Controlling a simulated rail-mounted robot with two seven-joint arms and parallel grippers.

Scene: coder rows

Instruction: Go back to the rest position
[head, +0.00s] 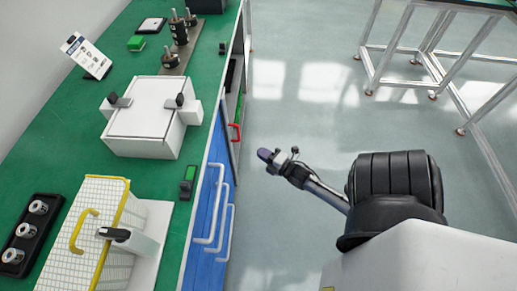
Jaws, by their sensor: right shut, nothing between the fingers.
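My right gripper (272,157) is over the open floor to the right of the bench, at the end of a thin grey arm link. It is small in the picture, shut and empty, and apart from everything around it. My left gripper is not in view. The green bench top (45,150) runs along the left side, with a clear gap between its edge and my right gripper.
On the bench are a white box (140,145) with black clamps, a yellow-edged grid case (75,270), a black tray (28,215) and a standing card (87,55). Blue drawers (212,185) have protruding handles. A metal frame (375,70) stands at the upper right; the floor (300,110) between is clear.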

